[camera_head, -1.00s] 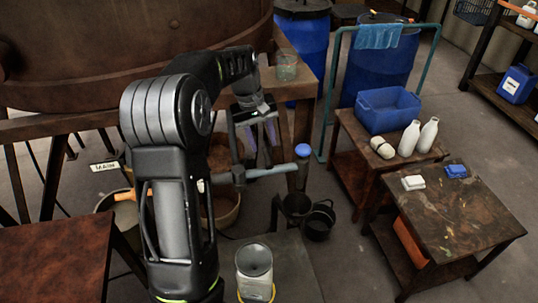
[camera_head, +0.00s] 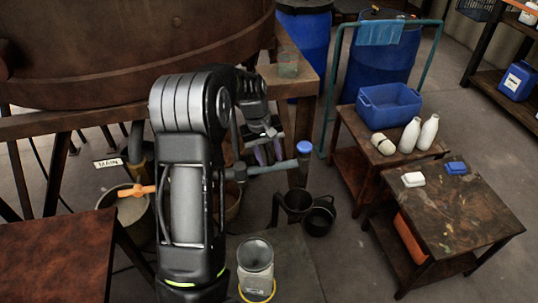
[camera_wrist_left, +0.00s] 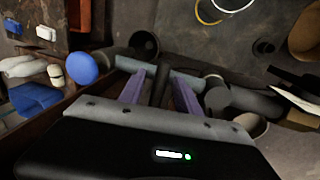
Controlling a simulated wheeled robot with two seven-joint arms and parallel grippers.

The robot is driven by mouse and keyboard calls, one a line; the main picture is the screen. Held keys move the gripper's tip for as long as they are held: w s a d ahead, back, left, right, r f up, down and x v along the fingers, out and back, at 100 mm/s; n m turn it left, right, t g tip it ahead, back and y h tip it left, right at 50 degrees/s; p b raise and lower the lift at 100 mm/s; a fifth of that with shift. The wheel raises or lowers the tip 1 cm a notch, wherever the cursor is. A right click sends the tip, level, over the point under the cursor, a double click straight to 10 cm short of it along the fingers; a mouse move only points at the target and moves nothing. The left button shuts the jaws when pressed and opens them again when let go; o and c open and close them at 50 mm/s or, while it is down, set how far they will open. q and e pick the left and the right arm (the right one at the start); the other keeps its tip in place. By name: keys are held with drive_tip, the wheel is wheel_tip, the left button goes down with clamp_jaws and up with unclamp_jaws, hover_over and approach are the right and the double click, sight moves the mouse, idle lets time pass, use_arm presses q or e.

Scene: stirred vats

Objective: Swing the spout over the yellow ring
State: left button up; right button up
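The spout (camera_head: 270,169) is a grey horizontal pipe with a blue knob (camera_head: 304,147) at its right end. The pipe (camera_wrist_left: 186,82) and blue knob (camera_wrist_left: 82,68) also show in the left wrist view. The yellow ring (camera_head: 258,296) lies around the base of a clear jar (camera_head: 255,258), in front of the pipe. It also shows at the top of the left wrist view (camera_wrist_left: 206,18). My left gripper (camera_head: 270,160) is open, its purple fingertips at the pipe (camera_wrist_left: 157,92); I cannot tell whether they touch it. My right gripper is out of view.
A large rusty vat (camera_head: 130,60) stands behind my left arm. An orange handle (camera_head: 137,190) is at left. Two low tables at right hold a blue bin (camera_head: 389,106), white bottles (camera_head: 411,136) and small boxes. Floor shows between.

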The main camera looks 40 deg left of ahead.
use_arm(q)
clamp_jaws()
idle(0.3)
drive_tip(key=shift+r, duration=0.1)
idle(1.0)
